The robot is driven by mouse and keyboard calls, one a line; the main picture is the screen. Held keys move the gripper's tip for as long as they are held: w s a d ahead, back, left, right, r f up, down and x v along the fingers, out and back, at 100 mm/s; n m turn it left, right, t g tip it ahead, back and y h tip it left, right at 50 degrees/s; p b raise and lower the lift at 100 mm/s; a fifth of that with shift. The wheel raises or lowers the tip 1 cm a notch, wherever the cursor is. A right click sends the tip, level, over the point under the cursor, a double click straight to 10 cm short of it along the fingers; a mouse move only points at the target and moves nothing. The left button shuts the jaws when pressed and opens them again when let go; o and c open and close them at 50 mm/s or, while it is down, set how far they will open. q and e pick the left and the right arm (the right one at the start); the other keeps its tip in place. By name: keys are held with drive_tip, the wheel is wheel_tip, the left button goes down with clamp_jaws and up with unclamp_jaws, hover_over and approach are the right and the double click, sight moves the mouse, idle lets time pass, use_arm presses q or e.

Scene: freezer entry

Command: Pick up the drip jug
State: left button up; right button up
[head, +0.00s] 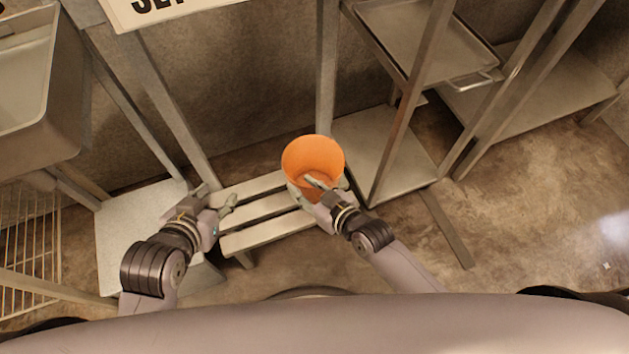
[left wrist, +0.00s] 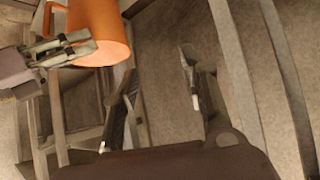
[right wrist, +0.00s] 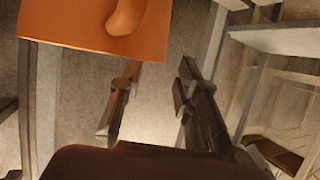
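The drip jug (head: 313,155) is orange with an open top; in the head view it is over the right end of a slatted bench. It also shows at the upper left of the left wrist view (left wrist: 98,25) and the right wrist view (right wrist: 75,25), where its handle sticks out. My right gripper (head: 318,188) is open at the jug's near side, its fingers overlapping the jug's lower part. In the right wrist view (right wrist: 155,75) the jug is beyond the fingertips, to the left. My left gripper (head: 214,198) is open and empty, left of the jug.
The slatted bench (head: 262,210) is under both grippers. A metal rack with a tray (head: 420,40) and a low shelf (head: 385,150) stands right of the jug, its posts close by. A sink basin (head: 40,90) and a wire rack (head: 28,240) are at left. Floor is clear at right.

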sight(293, 182)
drive_tip(key=b+x, duration=0.2)
drive_tip(key=x, duration=0.3)
drive_tip(key=shift+f, duration=0.15)
use_arm(q)
drive_tip(key=w+d+r+t+h, duration=0.1)
drive_tip(key=w+d+r+t, duration=0.2)
drive_tip(key=w+r+t, duration=0.3)
wheel_tip(293, 182, up, 3)
drive_tip(key=shift+r+h, duration=0.15)
drive_tip(key=shift+h, duration=0.25)
use_arm(e)
drive_tip(key=shift+c, duration=0.2)
use_arm(q)
drive_tip(key=shift+a, duration=0.1)
use_arm(e)
clamp_jaws()
use_arm(q)
drive_tip(key=shift+s, duration=0.1)
